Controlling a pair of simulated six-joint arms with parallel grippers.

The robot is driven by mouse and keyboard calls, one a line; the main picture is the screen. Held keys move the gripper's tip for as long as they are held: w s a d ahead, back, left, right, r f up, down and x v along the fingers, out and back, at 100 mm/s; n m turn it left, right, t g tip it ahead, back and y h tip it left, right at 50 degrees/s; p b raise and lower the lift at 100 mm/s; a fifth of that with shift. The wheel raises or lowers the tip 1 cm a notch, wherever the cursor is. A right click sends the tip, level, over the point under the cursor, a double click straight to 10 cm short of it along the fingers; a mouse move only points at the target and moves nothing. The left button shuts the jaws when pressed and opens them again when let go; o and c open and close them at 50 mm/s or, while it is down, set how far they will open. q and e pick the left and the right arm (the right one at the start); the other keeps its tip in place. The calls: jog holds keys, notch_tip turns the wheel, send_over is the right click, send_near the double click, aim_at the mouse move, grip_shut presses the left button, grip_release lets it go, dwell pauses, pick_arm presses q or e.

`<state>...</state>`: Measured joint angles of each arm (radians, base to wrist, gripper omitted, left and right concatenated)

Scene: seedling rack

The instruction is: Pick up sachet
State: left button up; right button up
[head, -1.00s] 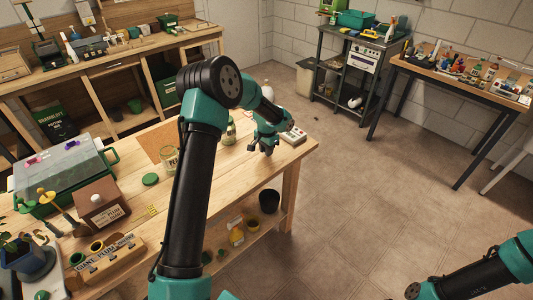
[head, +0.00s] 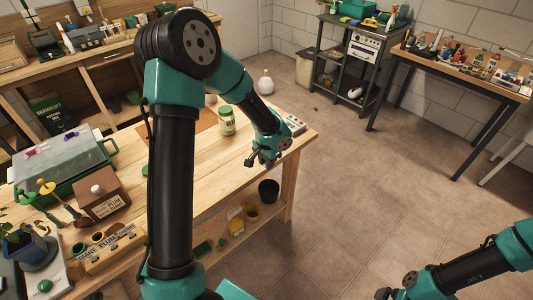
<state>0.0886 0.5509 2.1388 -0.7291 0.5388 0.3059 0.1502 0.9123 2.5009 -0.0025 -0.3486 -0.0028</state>
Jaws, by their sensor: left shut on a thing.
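My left gripper (head: 262,161) is low over the right end of the wooden bench (head: 215,176), near its front edge. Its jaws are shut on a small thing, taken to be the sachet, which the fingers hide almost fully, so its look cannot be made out. My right gripper (head: 386,293) shows only in part at the bottom edge, away from the bench, and its jaws are not clear.
A green-lidded jar (head: 227,121) stands behind my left gripper, and a pale boxy item (head: 294,123) lies at the bench's far right corner. A black bin (head: 268,190) sits below.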

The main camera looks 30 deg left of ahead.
pick_arm(q)
jog(key=shift+s+d, duration=0.3)
jog(key=shift+s, duration=0.2)
jog(key=shift+a+r, duration=0.1)
